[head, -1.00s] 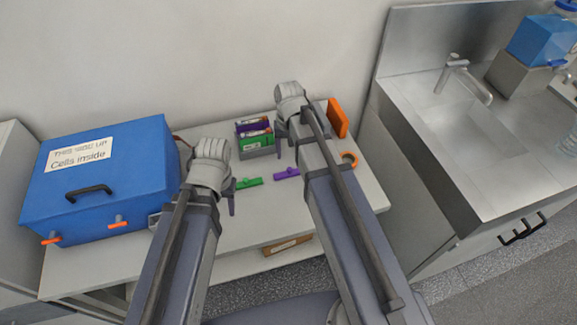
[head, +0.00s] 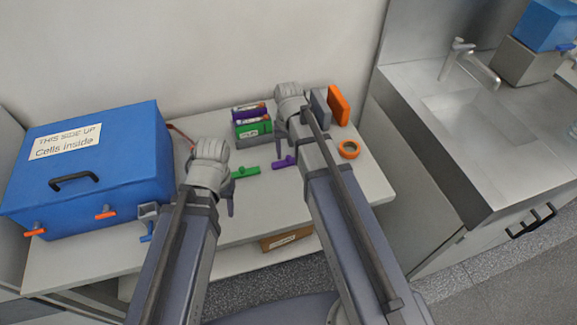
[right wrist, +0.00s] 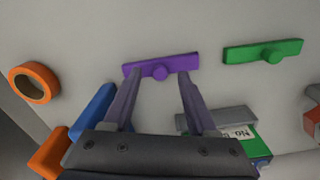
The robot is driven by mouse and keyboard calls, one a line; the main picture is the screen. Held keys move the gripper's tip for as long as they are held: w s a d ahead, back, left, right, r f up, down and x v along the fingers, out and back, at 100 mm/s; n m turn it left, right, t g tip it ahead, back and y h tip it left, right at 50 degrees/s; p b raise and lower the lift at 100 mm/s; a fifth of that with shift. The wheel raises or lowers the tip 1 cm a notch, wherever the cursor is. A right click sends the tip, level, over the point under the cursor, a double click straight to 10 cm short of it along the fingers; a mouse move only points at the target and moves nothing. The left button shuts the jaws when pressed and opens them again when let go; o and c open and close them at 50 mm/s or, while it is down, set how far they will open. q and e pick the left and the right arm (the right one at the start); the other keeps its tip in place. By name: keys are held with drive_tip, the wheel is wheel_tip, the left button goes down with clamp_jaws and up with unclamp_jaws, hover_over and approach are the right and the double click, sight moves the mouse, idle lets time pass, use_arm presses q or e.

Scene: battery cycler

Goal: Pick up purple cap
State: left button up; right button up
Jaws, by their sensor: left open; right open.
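The purple cap (right wrist: 160,65) is a flat bar with a round knob, lying on the table. In the right wrist view it is just beyond the tips of my right gripper (right wrist: 157,78), which is open and empty, with the knob between the finger lines. In the head view the purple cap (head: 283,162) is partly hidden by my right arm. A green cap (head: 245,172) of the same shape lies to its left, and it also shows in the right wrist view (right wrist: 263,51). My left gripper (head: 228,190) is open and empty beside the green cap.
A large blue box (head: 100,185) stands on the table's left. Purple and green boxes (head: 252,128) stand at the back. An orange tape roll (head: 349,149) and an upright orange block (head: 339,103) are at the right. The table front (head: 275,210) is clear.

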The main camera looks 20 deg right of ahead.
drive_tip(key=shift+f+b, duration=0.35)
drive_tip(key=shift+f, duration=0.5)
drive_tip(key=shift+r, duration=0.1)
drive_tip(key=shift+c, duration=0.4)
clamp_jaws()
